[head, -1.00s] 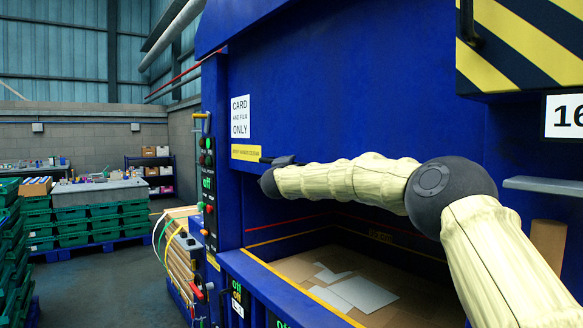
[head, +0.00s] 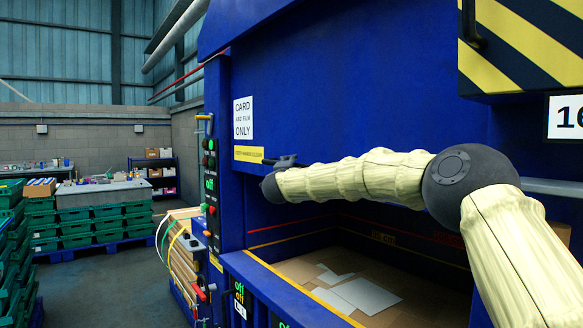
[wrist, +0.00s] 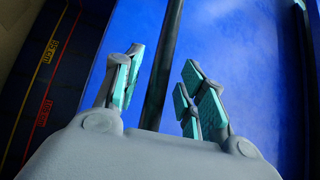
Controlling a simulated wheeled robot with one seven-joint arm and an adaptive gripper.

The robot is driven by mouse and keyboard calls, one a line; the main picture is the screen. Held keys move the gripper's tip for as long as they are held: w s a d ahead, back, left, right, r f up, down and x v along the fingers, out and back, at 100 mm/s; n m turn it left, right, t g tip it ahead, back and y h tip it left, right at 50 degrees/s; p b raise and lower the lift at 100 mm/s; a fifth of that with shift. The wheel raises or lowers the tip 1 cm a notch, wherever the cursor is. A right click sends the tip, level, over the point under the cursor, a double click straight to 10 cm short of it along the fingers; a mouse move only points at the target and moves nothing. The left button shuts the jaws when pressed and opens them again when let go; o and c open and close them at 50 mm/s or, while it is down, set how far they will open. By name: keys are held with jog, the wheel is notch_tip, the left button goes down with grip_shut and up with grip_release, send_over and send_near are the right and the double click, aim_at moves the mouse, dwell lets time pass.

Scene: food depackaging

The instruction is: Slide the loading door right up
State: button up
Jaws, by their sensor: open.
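The loading door is the big blue panel (head: 330,90) of the baler, with a "card and film only" sign on it. It is raised above the loading opening, where flat cardboard (head: 365,296) shows inside. My gripper (head: 282,161) is at the door's lower left, just below the yellow label and largely hidden by my wrist. In the wrist view my gripper (wrist: 163,76) is open, its teal-padded fingers on either side of a dark bar (wrist: 166,60) in front of the blue panel. I cannot tell whether either finger touches the bar.
A control column (head: 209,180) with buttons stands left of the opening. A yellow-and-black striped panel (head: 525,45) juts out at upper right. Green crates (head: 105,222) stand at far left. The floor (head: 105,275) between crates and baler is clear.

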jog(key=s, duration=0.4)
jog(key=shift+s+a+f, duration=0.25)
jog(key=shift+s+f, duration=0.1)
jog(key=shift+s, duration=0.05)
